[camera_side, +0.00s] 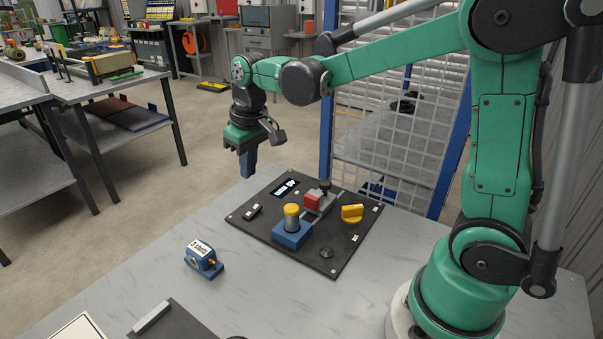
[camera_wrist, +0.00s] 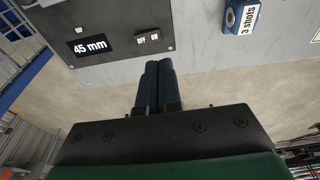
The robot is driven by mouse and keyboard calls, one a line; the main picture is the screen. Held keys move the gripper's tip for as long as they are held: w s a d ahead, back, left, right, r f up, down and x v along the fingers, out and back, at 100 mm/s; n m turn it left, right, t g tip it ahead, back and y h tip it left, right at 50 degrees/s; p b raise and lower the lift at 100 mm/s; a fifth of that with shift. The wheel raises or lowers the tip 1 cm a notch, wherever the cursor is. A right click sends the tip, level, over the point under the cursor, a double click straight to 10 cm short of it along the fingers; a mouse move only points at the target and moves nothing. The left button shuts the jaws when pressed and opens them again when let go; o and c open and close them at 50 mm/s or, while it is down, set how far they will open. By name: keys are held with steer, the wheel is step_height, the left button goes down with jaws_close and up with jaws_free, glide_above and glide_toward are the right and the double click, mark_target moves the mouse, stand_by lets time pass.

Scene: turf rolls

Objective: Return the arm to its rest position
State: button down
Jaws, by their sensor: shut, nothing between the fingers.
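My gripper (camera_side: 248,163) is green with dark blue fingers that point down. In the side view it hangs above and beyond the far left edge of the grey worktable, clear of everything. In the wrist view the two fingers of my gripper (camera_wrist: 156,68) lie side by side, shut, with nothing between them. My green arm (camera_side: 395,55) reaches out from its base at the right of the table, with the wrist bent down at the far end.
A mesh fence (camera_side: 395,130) rises behind.

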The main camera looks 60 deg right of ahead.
steer(key=s+a+r+t, duration=0.1)
steer(key=s+t, duration=0.4)
steer(key=s, duration=0.5)
steer(key=shift+a+r, duration=0.15)
steer(key=shift+a, duration=0.65)
